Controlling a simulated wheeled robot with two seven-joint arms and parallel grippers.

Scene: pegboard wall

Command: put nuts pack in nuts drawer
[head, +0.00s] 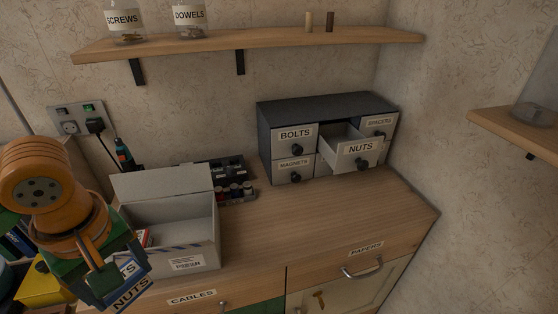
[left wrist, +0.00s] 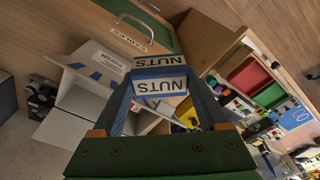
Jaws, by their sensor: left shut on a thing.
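The nuts pack (head: 130,287) is a small blue and white pack with NUTS labels, low at the left in the head view. My left gripper (head: 108,272) is shut on it and holds it in front of the open cardboard box. The pack also shows between the fingers in the left wrist view (left wrist: 160,86). The pack is well to the left of the drawer and nearer to me. My right gripper is in neither view.
The worktop before the cabinet is clear. A wall shelf (head: 250,42) with jars hangs above, and another shelf (head: 515,133) is at the right.

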